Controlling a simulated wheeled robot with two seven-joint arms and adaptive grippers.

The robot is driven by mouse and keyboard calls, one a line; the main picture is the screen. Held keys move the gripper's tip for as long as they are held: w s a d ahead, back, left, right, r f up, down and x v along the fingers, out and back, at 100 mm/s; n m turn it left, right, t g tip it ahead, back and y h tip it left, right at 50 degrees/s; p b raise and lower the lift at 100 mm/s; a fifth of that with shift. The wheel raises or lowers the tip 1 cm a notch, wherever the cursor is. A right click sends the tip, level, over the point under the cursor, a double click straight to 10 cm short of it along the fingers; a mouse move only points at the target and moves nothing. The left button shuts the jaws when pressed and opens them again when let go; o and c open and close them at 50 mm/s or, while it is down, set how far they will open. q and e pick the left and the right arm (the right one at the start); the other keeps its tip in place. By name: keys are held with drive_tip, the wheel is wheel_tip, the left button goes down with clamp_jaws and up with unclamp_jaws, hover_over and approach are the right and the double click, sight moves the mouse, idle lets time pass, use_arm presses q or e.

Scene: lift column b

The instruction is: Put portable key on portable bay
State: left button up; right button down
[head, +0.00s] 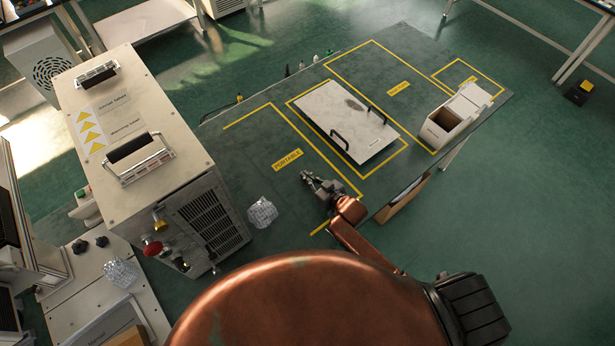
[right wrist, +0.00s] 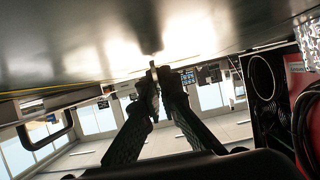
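The portable bay (head: 262,136) is a yellow-outlined area with a yellow "PORTABLE" label (head: 287,160) on the left part of the dark green table. My right gripper (head: 318,184) is at the table's near side, close to the yellow line right of the label. In the right wrist view its fingers (right wrist: 160,75) lean inward with their tips close together, just by a glossy grey surface. A thin pale sliver shows at the tips; I cannot tell whether it is a held key. I cannot make out the portable key elsewhere. My left gripper is not in view.
A white panel with two black handles (head: 346,121) lies in the middle outlined area. A white open box (head: 443,122) stands at the table's right. A large beige cabinet (head: 140,120) stands left. A clear crumpled object (head: 262,212) is beside it. The label's area looks clear.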

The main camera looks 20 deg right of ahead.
drive_tip(key=shift+s+f, duration=0.3)
drive_tip(key=shift+f, duration=0.4)
drive_tip(key=c, duration=2.2)
unclamp_jaws()
drive_tip(key=shift+s+a+f, duration=0.15)
drive_tip(key=shift+f, duration=0.1)
drive_tip(key=shift+o, duration=0.2)
drive_tip(key=shift+r, duration=0.45)
drive_tip(key=shift+s+d+r, duration=0.1)
drive_tip(key=shift+d+r, duration=0.05)
drive_tip(key=shift+d, duration=0.05)
drive_tip(key=v, duration=0.7)
drive_tip(key=p+v, duration=0.1)
drive_tip(key=v, duration=0.3)
drive_tip(key=shift+d+r, duration=0.2)
drive_tip(key=shift+r, duration=0.3)
